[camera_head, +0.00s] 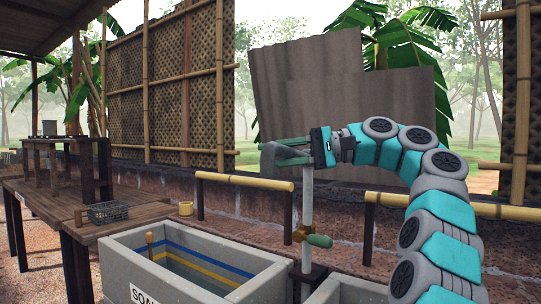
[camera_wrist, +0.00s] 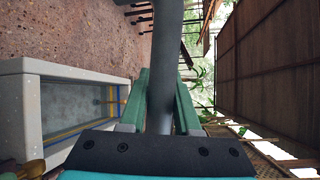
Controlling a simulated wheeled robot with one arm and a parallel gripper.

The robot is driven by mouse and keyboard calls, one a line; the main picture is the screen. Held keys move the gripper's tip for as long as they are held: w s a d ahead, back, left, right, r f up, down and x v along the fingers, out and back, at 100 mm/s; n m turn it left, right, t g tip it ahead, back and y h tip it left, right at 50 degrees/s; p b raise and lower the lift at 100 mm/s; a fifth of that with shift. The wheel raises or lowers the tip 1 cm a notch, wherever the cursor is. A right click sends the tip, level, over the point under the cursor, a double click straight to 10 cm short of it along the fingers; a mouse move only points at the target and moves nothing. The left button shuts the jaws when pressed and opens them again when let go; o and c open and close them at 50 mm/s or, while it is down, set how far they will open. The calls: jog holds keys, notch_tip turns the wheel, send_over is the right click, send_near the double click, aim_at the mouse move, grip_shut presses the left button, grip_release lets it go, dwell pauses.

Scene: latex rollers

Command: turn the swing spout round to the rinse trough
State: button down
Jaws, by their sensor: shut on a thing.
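The swing spout is a grey pipe (camera_wrist: 168,50) that runs between my gripper's green fingers (camera_wrist: 162,90) in the wrist view. In the head view my gripper (camera_head: 287,152) is shut on it at the top of the upright standpipe (camera_head: 307,207). The spout's end seems to point left; the fingers hide much of it. A brass valve with a green handle (camera_head: 320,241) sits low on the standpipe. The trough whose label starts "SOA" (camera_head: 187,293) stands left of the standpipe. A second trough (camera_head: 345,291) shows only its rim at the bottom; no label on it is visible.
Bamboo rails (camera_head: 245,181) on posts stand behind the troughs, along a low stone wall. A wooden table (camera_head: 50,203) holds a wire basket (camera_head: 108,212) at the left. A corrugated sheet (camera_head: 345,105) stands behind my arm. The air above the troughs looks clear.

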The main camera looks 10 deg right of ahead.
jog(key=shift+f, duration=0.15)
dwell(0.3)
jog(key=c, duration=0.6)
grip_release()
